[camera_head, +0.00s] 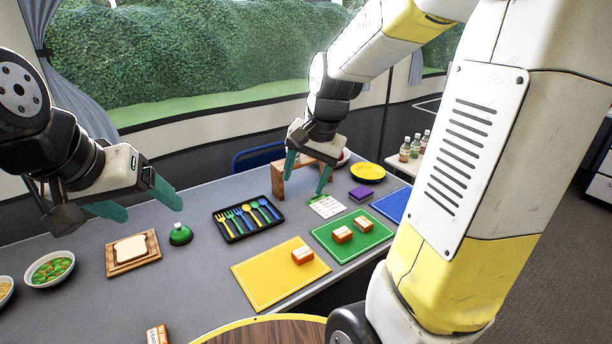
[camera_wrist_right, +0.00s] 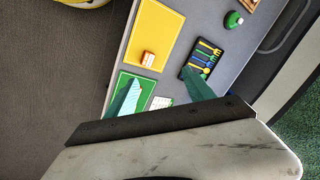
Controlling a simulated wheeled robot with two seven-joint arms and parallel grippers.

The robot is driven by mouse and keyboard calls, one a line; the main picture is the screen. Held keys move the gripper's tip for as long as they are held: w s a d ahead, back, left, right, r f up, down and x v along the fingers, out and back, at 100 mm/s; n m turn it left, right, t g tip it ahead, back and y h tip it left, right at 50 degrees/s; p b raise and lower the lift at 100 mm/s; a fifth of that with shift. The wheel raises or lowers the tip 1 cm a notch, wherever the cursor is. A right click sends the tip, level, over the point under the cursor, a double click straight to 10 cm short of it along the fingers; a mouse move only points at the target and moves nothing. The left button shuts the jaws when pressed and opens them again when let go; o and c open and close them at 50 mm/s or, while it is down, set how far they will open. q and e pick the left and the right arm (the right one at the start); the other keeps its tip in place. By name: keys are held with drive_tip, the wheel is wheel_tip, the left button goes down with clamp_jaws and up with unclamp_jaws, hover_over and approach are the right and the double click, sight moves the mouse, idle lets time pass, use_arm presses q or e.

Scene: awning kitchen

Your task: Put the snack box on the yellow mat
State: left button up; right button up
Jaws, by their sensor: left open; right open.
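The yellow mat (camera_head: 265,283) lies flat on the grey table, with an orange-and-white snack box (camera_head: 302,256) on its right part. Two similar boxes (camera_head: 342,234) (camera_head: 363,223) sit on the green mat (camera_head: 328,247). Another orange-and-white box (camera_head: 157,335) is at the bottom edge of the head view. My right gripper (camera_head: 307,173) is open and empty above the table's far side, beyond the mats. The right wrist view shows the yellow mat (camera_wrist_right: 165,20) and its box (camera_wrist_right: 148,58); a finger covers part of the green mat. My left gripper (camera_head: 139,203) is open and empty above the left side.
A black cutlery tray (camera_head: 234,238), a green-topped bell-like item (camera_head: 180,235), a bread board (camera_head: 113,268) and a bowl (camera_head: 50,268) stand left of the mats.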

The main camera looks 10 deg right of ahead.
drive_tip(key=s+r+n+t, duration=0.1)
drive_tip(key=s+r+n, duration=0.2)
drive_tip(key=s, duration=0.4)
drive_tip(key=s+r+n+t, duration=0.2)
drive_tip(key=s+r+n, duration=0.2)
drive_tip(key=s, duration=0.3)
drive_tip(key=shift+a+r, duration=0.25)
drive_tip(key=shift+a, duration=0.05)
drive_tip(key=shift+s, duration=0.1)
drive_tip(key=shift+c, duration=0.2)
